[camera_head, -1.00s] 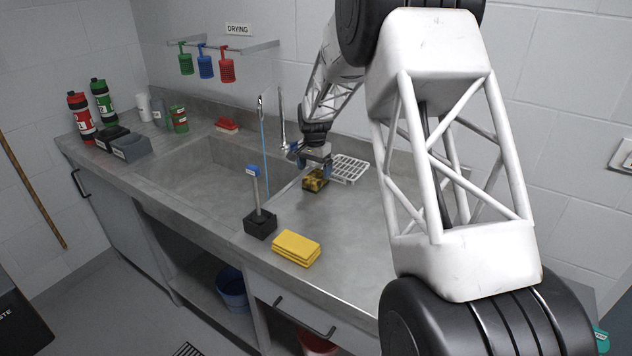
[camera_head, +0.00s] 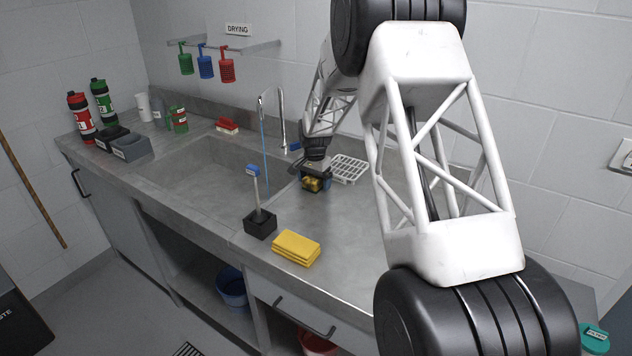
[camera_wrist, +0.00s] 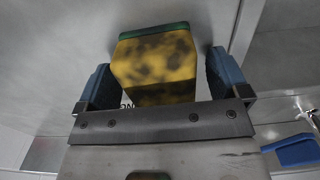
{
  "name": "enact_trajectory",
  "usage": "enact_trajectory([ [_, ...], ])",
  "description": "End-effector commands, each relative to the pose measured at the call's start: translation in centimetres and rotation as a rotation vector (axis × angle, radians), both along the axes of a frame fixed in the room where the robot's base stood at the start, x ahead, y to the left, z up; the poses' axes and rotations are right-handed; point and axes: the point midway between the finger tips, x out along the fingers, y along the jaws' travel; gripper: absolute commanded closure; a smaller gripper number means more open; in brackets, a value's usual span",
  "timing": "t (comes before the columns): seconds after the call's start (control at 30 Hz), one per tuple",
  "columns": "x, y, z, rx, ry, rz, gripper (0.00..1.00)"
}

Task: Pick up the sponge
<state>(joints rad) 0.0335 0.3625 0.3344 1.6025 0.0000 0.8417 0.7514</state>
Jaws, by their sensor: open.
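The sponge (camera_head: 315,184) is a yellow block with dark blotches and a green layer along one side. It sits on the counter just right of the sink, under my gripper. In the wrist view the sponge (camera_wrist: 155,62) lies between the two blue fingers of my gripper (camera_wrist: 160,85), which are open. A narrow gap shows on the right of the sponge, and the left finger is close to its side. In the head view my gripper (camera_head: 315,172) covers the sponge's top.
A white drying rack (camera_head: 349,169) stands right behind the gripper. The tap (camera_head: 281,120) and sink (camera_head: 200,178) are to the left. Folded yellow cloths (camera_head: 296,248) and a brush in a black holder (camera_head: 260,222) are nearer the front. The counter front right is clear.

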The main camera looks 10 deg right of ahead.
Motion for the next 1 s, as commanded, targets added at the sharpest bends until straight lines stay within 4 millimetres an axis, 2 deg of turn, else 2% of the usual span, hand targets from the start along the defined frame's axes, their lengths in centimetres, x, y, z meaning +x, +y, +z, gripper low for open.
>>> enact_trajectory([
  [0.5, -0.01, 0.0, 0.0, 0.0, 0.0, 0.0, 0.08],
  [0.87, -0.01, 0.0, 0.01, 0.0, 0.0, 0.0, 0.63],
  [1.0, -0.01, 0.0, 0.01, 0.0, 0.0, 0.0, 0.63],
])
